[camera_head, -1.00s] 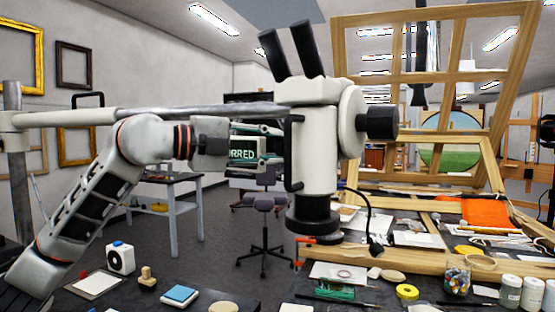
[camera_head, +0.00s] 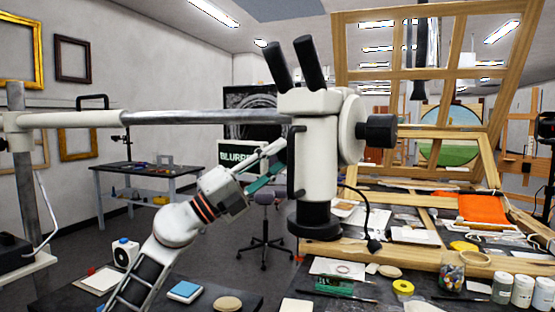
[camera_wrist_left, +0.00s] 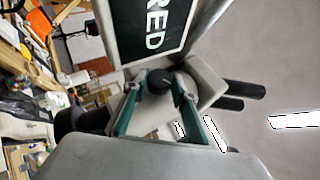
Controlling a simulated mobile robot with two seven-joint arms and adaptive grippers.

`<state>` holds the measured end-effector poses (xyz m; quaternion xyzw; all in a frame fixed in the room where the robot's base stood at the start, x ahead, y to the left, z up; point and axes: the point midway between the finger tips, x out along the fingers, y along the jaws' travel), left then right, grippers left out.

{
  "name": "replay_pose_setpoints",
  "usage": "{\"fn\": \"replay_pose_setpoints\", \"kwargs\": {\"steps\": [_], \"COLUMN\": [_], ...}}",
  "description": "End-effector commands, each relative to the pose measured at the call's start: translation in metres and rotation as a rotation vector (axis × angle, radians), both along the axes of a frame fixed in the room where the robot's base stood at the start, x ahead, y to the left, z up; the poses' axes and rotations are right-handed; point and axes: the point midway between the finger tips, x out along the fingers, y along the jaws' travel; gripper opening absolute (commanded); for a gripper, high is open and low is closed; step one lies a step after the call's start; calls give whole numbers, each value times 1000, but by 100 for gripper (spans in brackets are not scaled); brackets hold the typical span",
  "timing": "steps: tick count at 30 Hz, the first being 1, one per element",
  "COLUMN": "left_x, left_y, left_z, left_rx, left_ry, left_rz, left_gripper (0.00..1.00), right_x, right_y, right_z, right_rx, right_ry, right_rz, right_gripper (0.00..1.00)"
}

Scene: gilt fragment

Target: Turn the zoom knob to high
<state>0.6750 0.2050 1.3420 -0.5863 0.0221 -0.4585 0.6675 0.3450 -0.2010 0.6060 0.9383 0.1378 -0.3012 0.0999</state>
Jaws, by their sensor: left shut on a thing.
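The white microscope (camera_head: 322,165) hangs from a horizontal metal boom, with two black eyepieces and a large black knob (camera_head: 378,130) on its right side. My left gripper (camera_head: 280,155) reaches up from the lower left to the near-left side of the microscope body. In the left wrist view, its green-sided fingers (camera_wrist_left: 161,82) are shut on a small dark round knob (camera_wrist_left: 160,79), which I take as the zoom knob. Any marks on that knob cannot be read. My right gripper is not in view.
A screen behind the microscope reads "BLURRE", partly covered (camera_head: 238,154). The metal boom (camera_head: 200,117) runs above my left arm. A bench with jars (camera_head: 512,290), a yellow tape roll (camera_head: 403,287) and a wooden frame lies at right. A blue pad (camera_head: 185,290) is below my arm.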

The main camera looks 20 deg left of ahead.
Motion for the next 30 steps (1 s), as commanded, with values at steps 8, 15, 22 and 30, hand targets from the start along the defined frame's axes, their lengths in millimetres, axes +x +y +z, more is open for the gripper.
{"fn": "replay_pose_setpoints", "kwargs": {"steps": [8,15,22,30], "left_x": [8,9,8,5], "left_y": [-1,-2,-3,-3], "left_z": [-20,-18,-13,-8], "left_rx": [-52,-78,-89,-93], "left_ry": [-149,-248,-303,-322], "left_rz": [-3,-2,-1,-2], "left_gripper": [5,5,5,5], "right_x": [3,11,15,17], "right_y": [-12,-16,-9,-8], "right_z": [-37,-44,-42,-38], "right_rx": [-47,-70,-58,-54], "right_ry": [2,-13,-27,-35], "right_rz": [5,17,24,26], "right_gripper": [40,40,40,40]}}
